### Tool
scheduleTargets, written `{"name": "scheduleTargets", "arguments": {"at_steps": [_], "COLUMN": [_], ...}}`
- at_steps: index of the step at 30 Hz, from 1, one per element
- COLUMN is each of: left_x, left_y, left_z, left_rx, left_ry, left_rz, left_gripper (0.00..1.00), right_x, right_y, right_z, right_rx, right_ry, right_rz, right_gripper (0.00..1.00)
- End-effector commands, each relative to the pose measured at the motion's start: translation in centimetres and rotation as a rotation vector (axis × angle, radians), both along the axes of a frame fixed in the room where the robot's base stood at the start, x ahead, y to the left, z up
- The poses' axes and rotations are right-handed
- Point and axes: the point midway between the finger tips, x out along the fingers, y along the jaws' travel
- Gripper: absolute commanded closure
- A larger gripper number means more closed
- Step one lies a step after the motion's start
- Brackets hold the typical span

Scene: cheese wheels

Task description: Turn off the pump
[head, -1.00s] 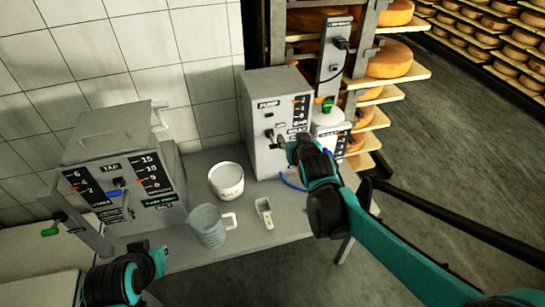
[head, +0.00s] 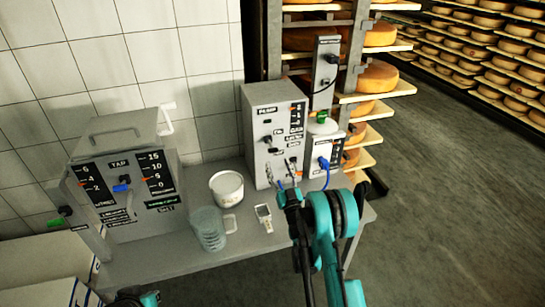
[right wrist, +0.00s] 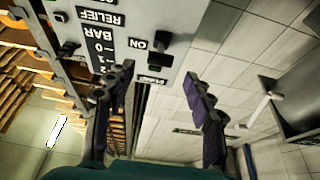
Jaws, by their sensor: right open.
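The pump (head: 258,158) is a grey metal box labelled PUMP, standing at the right end of the table. Its front has a dark switch lever (head: 267,140) below a small dark indicator, and a pressure scale at right. My right gripper (head: 288,190) is low in front of the box, apart from the lever. In the right wrist view the pump panel appears upside down, with the lever (right wrist: 161,42) near an ON label and a small green light. My right gripper's fingers (right wrist: 160,85) are spread with nothing between them. My left gripper (head: 142,299) is barely visible at the bottom edge.
A TAP box (head: 125,175) with a blue lever stands at left. A white tub (head: 226,188), a clear jug (head: 208,230) and a small device (head: 263,216) are on the table (head: 180,262). A smaller unit (head: 325,150) with a blue cable adjoins the pump; cheese shelves stand behind.

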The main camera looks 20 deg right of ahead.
Motion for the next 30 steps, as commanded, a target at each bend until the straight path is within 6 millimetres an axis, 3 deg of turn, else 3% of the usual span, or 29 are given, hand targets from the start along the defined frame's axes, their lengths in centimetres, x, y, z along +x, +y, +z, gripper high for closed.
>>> {"name": "scheduleTargets", "arguments": {"at_steps": [15,26,30], "left_x": [0.0,0.0,0.0], "left_y": [0.0,0.0,0.0], "left_z": [-1.7,-1.8,-1.8], "left_rx": [0.0,0.0,0.0], "left_ry": [0.0,0.0,0.0], "left_rz": [0.0,0.0,0.0], "left_gripper": [1.0,1.0,1.0], "right_x": [6.4,7.1,7.1], "right_y": [0.2,0.2,0.2], "right_z": [2.4,2.9,2.9], "right_rx": [0.0,0.0,0.0], "right_ry": [-0.003,-0.002,-0.002], "right_rz": [0.001,0.001,0.001], "right_gripper": [0.47,0.47,0.78]}}
